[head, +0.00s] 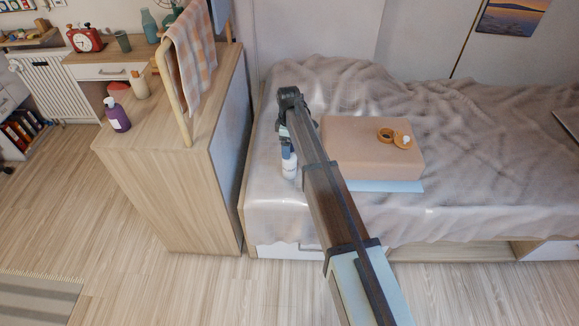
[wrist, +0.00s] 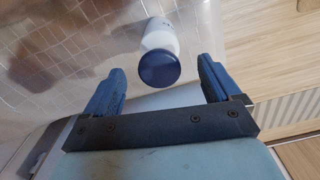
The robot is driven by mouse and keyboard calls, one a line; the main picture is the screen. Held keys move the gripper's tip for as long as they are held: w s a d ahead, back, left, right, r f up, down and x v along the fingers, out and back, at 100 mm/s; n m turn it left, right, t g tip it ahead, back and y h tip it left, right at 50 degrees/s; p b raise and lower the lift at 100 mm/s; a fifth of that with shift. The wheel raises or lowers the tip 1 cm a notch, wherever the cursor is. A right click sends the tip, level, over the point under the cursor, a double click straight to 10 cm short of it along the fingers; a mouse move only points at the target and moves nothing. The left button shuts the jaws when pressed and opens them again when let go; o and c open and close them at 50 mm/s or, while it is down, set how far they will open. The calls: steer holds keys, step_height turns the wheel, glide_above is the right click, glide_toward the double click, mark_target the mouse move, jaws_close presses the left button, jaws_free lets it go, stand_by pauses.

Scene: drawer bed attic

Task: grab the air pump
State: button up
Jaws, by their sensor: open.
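A white cylindrical thing with a round dark blue end (wrist: 160,66) lies ahead of my gripper in the wrist view. In the head view it is a white bottle-like shape (head: 289,166) on the bed, left of the box. I cannot tell for sure that it is the air pump; no other thing in view clearly looks like one. My gripper (wrist: 160,68) is open, with one blue finger to each side of the dark blue end. Neither finger visibly touches it. In the head view my arm hides part of the gripper (head: 284,138).
A tan box (head: 350,145) with two small round tan things (head: 394,137) on top sits right of my arm on the rumpled bed cover (head: 460,200). A wooden cabinet (head: 165,185) with a rail and checked cloth (head: 192,45) stands left. A purple pump bottle (head: 117,115) stands on it.

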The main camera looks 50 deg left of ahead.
mark_target(290, 166)
steer(key=shift+w+d+f, duration=0.1)
steer(key=shift+d+f, duration=0.05)
steer(key=shift+f, duration=2.7)
steer(key=c, duration=1.6)
steer(key=shift+o, duration=0.2)
